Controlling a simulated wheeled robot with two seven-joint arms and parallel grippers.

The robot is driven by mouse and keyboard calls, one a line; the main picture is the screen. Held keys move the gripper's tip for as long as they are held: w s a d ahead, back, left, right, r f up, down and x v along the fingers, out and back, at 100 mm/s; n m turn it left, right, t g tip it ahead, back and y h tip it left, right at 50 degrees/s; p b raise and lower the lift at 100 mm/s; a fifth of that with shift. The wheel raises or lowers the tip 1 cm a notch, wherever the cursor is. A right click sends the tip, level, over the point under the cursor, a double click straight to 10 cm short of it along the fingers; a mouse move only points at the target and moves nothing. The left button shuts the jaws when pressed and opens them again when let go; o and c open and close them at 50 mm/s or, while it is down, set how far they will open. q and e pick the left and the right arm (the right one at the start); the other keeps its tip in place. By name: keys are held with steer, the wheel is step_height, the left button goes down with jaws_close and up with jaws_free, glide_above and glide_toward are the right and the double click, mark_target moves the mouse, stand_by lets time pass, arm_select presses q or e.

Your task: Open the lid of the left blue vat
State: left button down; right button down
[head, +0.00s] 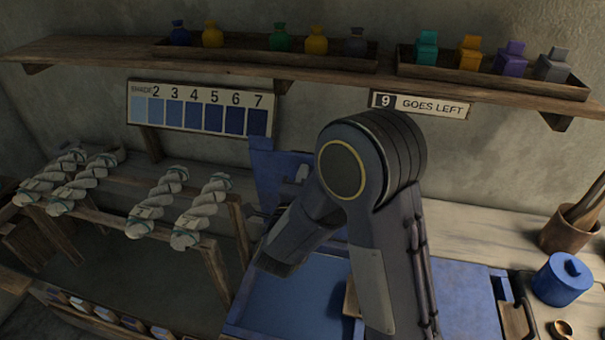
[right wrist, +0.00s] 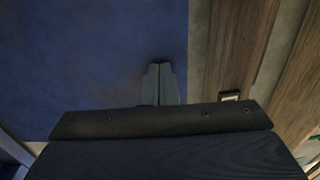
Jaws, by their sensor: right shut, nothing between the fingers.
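The left blue vat (head: 285,305) is at the bottom centre of the head view, partly hidden by my right arm. A blue panel, apparently its lid (head: 268,172), stands steeply raised at its back edge. My right gripper (head: 302,174) is by the right side of this panel, largely masked by my own arm. In the right wrist view the fingers (right wrist: 160,72) are shut and empty, in front of a broad blue surface (right wrist: 90,60). I cannot tell whether they touch it. My left gripper is not in view.
Another blue vat top (head: 465,295) is on the right, beside a blue lidded pot (head: 562,280). Twisted pale skeins (head: 150,205) lie on a wooden rack at left. A shelf (head: 330,75) with jars runs above, over a shade card (head: 200,108) and a "9 goes left" sign (head: 425,105).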

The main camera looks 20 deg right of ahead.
steer(key=shift+g+y, duration=0.3)
steer(key=shift+g, duration=0.4)
steer(key=x, duration=0.2)
steer(key=r+p+x, duration=0.1)
steer(key=x, duration=0.1)
steer(key=shift+w+d, duration=0.1)
steer(key=x, duration=0.1)
steer(key=b+x, duration=0.2)
steer(key=shift+w+f, duration=0.1)
steer(key=shift+f, duration=0.2)
steer(key=shift+w+d+r, duration=0.2)
steer(key=shift+w+d, duration=0.05)
steer(key=shift+w, duration=0.1)
